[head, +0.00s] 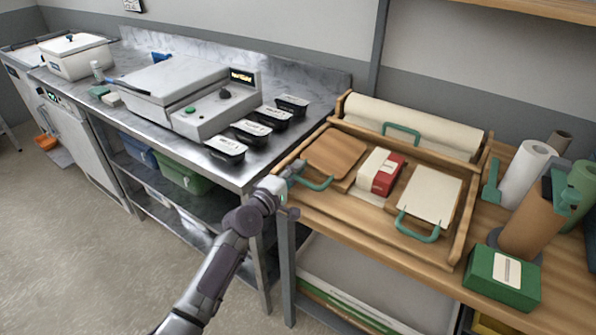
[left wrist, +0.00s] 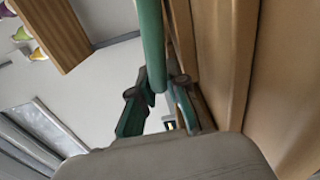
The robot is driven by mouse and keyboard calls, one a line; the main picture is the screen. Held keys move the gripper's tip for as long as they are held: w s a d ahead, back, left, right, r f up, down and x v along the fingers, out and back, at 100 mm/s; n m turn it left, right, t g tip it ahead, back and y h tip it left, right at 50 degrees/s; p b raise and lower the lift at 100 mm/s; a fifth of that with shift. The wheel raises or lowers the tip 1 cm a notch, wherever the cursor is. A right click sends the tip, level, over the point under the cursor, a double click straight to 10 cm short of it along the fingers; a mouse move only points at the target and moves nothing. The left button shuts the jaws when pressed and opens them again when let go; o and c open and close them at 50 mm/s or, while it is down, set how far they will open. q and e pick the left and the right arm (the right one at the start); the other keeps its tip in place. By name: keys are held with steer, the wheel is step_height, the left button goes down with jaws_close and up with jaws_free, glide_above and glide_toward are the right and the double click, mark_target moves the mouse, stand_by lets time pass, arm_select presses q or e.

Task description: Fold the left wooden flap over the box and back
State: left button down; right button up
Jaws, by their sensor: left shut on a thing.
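The left wooden flap (head: 337,152) lies flat in the wooden frame, with a green handle (head: 318,184) at its front left. My left gripper (head: 293,172) is at that handle, and in the left wrist view (left wrist: 160,105) its fingers are closed around the green bar (left wrist: 151,45). The box (head: 387,175), red and white, lies on a cream paper strip (head: 371,168) in the middle of the frame, right of the flap. The right flap (head: 430,192), with a pale sheet on it, has its own green handle (head: 419,232). My right gripper is not in view.
A wooden rail (head: 373,246) edges the station's front. A paper roll (head: 412,127) and another green handle (head: 402,131) are behind the box. Black trays (head: 226,149) stand on the metal counter at left. A green box (head: 502,277) and upright rolls (head: 527,172) stand at right.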

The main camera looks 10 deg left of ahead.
arm_select(q)
steer(key=shift+f+n, duration=0.3)
steer(key=c, duration=1.2)
jaws_free()
steer(key=v, duration=1.2)
